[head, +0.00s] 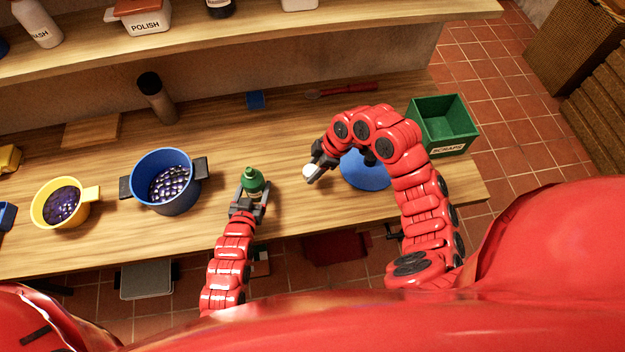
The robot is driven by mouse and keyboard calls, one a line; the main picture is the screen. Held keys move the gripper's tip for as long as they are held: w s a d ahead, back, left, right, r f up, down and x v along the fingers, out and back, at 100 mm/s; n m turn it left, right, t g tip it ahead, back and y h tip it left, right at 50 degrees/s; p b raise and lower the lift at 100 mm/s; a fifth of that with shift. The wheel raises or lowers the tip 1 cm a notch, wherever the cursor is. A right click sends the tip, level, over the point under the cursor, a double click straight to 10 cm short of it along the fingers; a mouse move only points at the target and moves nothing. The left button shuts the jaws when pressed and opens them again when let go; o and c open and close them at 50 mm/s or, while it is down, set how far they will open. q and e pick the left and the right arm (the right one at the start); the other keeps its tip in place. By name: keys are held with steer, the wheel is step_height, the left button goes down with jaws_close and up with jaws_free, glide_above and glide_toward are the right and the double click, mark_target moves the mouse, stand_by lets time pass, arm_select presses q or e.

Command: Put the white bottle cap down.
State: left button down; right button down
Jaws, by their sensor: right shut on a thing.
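The white bottle cap (308,171) is a small white piece held at the tips of my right gripper (317,171), above the wooden counter and left of the blue round disc. My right gripper is shut on it, and its fingers hide part of the cap. A green bottle (252,179) stands upright to the left of the cap. My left gripper (251,196) has its fingers on either side of the bottle's lower part; whether they press on it I cannot tell.
The blue disc (364,172) lies partly under my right arm. A green scraps bin (443,123) stands at the right. A blue pot (163,202) and yellow pot (43,212) stand at left. A red-handled tool (347,89) lies behind. Bare counter (305,226) shows in front of the cap.

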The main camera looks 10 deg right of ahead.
arm_select(q)
steer(key=shift+s+f, duration=0.15)
steer(key=shift+f, duration=0.15)
arm_select(e)
steer(key=shift+f, duration=3.05)
steer(key=shift+f, duration=0.15)
steer(key=shift+c, duration=1.6)
jaws_free()
